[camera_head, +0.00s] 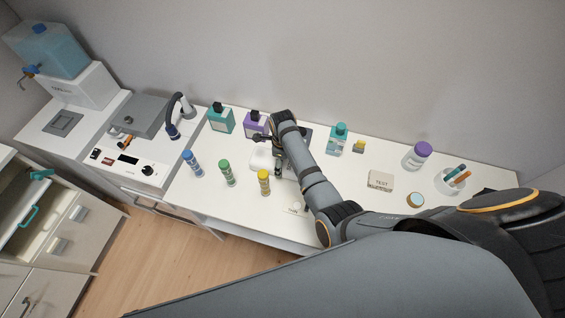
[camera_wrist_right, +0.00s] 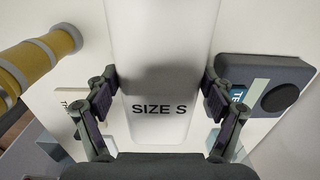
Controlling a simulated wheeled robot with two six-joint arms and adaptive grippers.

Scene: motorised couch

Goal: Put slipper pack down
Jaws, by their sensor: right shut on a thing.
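The slipper pack (camera_wrist_right: 160,40) is white with rounded edges and reads "SIZE S" in the right wrist view. My right gripper (camera_wrist_right: 160,95) is shut on it, with one finger on each side. In the head view the white pack (camera_head: 262,158) shows just left of my right gripper (camera_head: 279,160), over the white table (camera_head: 330,215). My forearm hides part of it. I cannot tell whether its underside touches the table. My left gripper is not in view.
Blue, green and yellow tubes (camera_head: 264,183) stand along the table's front left. Teal and purple bottles (camera_head: 255,123) stand behind the pack. A test box (camera_head: 380,180), a round jar (camera_head: 416,156) and a cup with sticks (camera_head: 455,180) stand at right. A dark device (camera_wrist_right: 265,85) lies beside the pack.

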